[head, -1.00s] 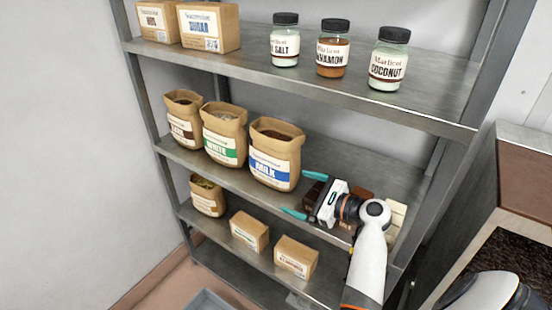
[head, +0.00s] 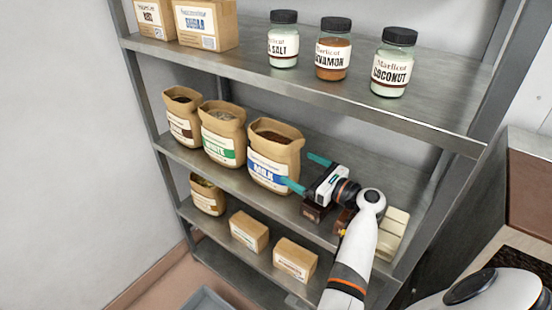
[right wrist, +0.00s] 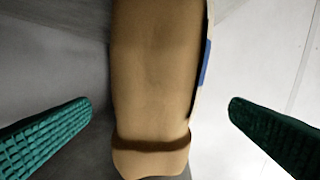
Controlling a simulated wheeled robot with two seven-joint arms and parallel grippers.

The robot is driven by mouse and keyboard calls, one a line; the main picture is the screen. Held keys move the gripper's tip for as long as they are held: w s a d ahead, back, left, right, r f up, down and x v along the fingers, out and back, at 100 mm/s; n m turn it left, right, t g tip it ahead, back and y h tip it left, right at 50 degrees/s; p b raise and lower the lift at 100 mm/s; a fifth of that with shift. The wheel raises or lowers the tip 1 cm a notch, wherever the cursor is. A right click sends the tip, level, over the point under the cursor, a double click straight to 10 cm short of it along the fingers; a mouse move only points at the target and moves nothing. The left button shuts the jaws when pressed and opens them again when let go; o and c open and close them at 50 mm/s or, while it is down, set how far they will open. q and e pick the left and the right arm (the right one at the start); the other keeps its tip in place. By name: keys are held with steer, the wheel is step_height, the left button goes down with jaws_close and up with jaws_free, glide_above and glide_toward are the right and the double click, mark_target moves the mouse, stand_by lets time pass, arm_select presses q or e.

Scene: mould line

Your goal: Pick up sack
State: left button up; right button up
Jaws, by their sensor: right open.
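Three open brown paper sacks stand on the middle shelf: a brown-labelled sack (head: 183,117), a green-labelled WHITE sack (head: 222,135) and a blue-labelled MILK sack (head: 273,158). My right gripper (head: 305,173) is open at the right side of the MILK sack, with its teal fingers pointing left toward it. In the right wrist view, the side of a brown sack (right wrist: 152,75) with a blue label edge stands between the two spread fingers, with gaps on both sides. A smaller sack (head: 207,196) sits on the lower shelf. My left gripper is not in view.
Dark and cream blocks lie on the middle shelf under my right arm, including a cream block (head: 392,232). Jars (head: 333,50) and boxes (head: 206,25) stand on the top shelf (head: 300,88). Boxes (head: 249,231) stand on the lower shelf.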

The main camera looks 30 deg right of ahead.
mark_target(281, 157)
steer(key=shift+x, duration=1.25)
steer(key=x, duration=0.2)
steer(key=p+x, duration=0.1)
steer(key=x, duration=0.2)
steer(key=shift+w+d+f, duration=0.1)
steer(key=shift+w+f, duration=0.15)
steer(key=shift+w, duration=0.15)
steer(key=c, duration=1.6)
steer(key=shift+r, duration=0.2)
steer(key=shift+c, duration=0.2)
